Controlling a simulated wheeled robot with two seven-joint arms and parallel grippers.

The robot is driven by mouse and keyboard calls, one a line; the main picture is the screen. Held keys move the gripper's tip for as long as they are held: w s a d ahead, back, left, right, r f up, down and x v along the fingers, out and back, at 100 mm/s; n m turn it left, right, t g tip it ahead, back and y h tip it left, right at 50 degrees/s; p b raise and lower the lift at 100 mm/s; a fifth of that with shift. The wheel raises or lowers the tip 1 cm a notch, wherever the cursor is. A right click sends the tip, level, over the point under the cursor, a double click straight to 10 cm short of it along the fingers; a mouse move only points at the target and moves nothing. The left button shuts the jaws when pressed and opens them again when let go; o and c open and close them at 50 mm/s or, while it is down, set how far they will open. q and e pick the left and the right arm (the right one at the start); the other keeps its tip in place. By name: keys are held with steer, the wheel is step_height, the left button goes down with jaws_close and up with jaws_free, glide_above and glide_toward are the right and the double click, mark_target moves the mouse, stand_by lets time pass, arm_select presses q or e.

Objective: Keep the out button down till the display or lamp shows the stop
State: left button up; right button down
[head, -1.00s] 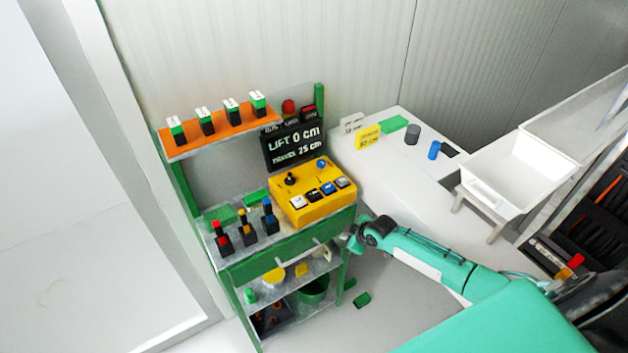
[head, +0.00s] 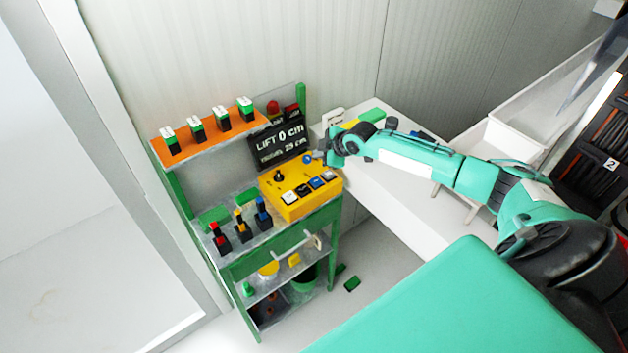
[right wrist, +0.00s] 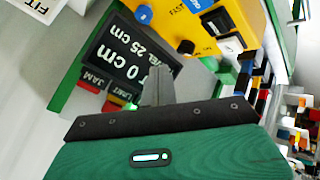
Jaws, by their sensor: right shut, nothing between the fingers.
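I cannot tell which button is the out button. The black display (head: 279,146) behind it reads LIFT 0 cm and TRAVEL 25 cm; it also shows upside down in the right wrist view (right wrist: 125,58). A red lamp (head: 272,107) sits above the display. My right gripper (head: 326,158) is by the box's back right corner, near the blue knob. In the right wrist view its fingers (right wrist: 158,82) are shut and empty. My left gripper is out of view.
Three levers (head: 240,227) stand left of the box. A white table (head: 385,190) lies to the right, beneath my right arm, with a white bin (head: 515,140) beyond.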

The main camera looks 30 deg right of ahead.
mark_target(319, 182)
steer(key=shift+d+f, duration=0.1)
steer(key=shift+f, duration=0.1)
step_height(319, 182, down, 9)
steer(key=b, duration=0.6)
steer(key=shift+r, duration=0.2)
stand_by(1.7)
steer(key=shift+f+b, duration=0.4)
steer(key=shift+b, duration=0.1)
steer(key=shift+f+b, duration=0.4)
steer(key=shift+f, duration=0.15)
stand_by(1.6)
stand_by(1.4)
steer(key=shift+r+p, duration=0.65)
steer(key=shift+r, duration=0.35)
